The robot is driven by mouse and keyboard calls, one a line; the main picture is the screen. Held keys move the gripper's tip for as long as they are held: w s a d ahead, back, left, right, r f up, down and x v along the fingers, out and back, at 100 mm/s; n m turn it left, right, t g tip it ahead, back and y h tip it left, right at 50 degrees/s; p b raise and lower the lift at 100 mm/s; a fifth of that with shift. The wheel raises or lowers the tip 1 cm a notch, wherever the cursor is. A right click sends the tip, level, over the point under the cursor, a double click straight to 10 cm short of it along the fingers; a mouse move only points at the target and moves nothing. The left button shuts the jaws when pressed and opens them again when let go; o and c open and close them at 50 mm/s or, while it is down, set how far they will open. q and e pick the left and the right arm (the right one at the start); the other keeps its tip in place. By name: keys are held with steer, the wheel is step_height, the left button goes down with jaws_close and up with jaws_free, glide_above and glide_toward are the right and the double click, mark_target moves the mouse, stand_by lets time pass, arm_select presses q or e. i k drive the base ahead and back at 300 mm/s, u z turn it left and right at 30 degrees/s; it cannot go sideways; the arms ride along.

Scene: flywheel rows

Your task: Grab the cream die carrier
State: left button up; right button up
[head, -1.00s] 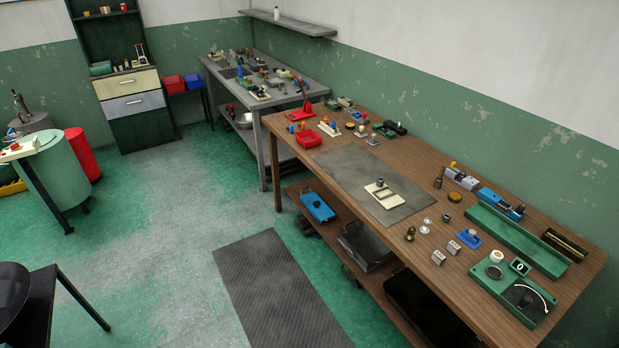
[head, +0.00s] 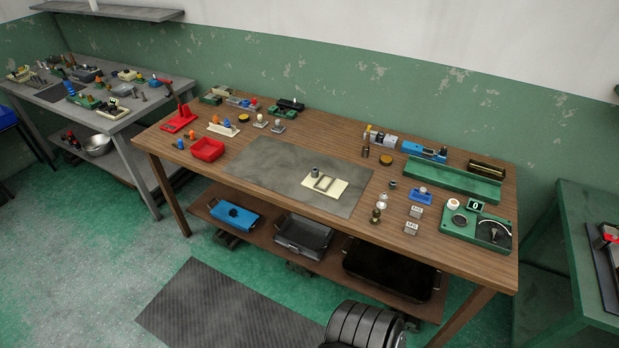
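A cream flat plate with a raised rectangular frame and a small dark grey cylinder at its left end, seemingly the cream die carrier (head: 338,187), lies on the grey mat (head: 270,165) on the wooden table. It is near the mat's right end and nothing covers it. Neither of my grippers shows in the head view.
Right of the mat stand brass and silver pieces (head: 379,207), a blue block (head: 420,195), weights (head: 411,227) and a green dial scale (head: 478,227). A red bin (head: 207,149) sits left. A green bench (head: 585,240) stands at right.

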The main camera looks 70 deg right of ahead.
mark_target(325, 184)
steer(key=z, duration=0.55)
steer(key=i, duration=0.9)
steer(key=z, duration=0.85)
